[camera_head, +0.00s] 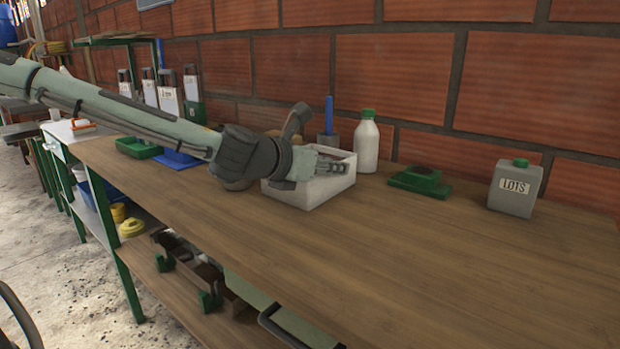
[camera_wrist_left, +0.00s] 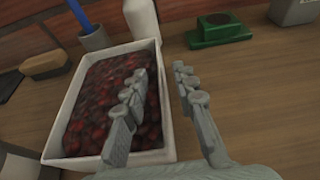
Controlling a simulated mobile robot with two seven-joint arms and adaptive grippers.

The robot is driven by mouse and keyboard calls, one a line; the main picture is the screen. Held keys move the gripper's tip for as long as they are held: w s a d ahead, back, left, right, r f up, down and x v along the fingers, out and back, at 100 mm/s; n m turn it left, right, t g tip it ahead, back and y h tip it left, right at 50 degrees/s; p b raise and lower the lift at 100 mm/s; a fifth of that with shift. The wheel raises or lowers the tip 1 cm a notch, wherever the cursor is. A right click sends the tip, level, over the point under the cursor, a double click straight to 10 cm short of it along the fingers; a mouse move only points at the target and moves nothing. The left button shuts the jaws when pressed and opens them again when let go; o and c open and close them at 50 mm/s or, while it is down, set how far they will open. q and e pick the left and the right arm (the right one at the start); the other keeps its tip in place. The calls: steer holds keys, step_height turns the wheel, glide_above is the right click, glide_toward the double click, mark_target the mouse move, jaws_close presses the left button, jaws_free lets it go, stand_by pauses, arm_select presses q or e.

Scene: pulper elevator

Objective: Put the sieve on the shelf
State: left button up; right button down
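I cannot make out a sieve with certainty in either view. My left gripper (camera_head: 332,165) is at the right side of a white tray (camera_head: 311,192) on the wooden workbench. The left finger overlaps the tray (camera_wrist_left: 162,100), which is full of dark red berries, and the right finger is over bare wood. A lower shelf (camera_head: 170,284) runs under the bench, and another shelf (camera_head: 112,38) stands at the far left. My right gripper is not in view.
A white bottle with a green cap (camera_head: 366,144), a green device (camera_head: 420,181) and a grey LOTS can (camera_head: 514,189) stand along the brick wall. A brush (camera_wrist_left: 45,65) lies left of the tray. The bench's front right (camera_head: 430,285) is clear.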

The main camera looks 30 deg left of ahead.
arm_select(q)
steer(key=shift+w+f, duration=0.3)
steer(key=shift+w, duration=0.2)
steer(key=shift+w+d, duration=0.1)
steer(key=shift+w, duration=0.35)
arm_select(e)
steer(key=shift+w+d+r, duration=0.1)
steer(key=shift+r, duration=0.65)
arm_select(q)
steer(key=shift+c, duration=0.4)
jaws_close()
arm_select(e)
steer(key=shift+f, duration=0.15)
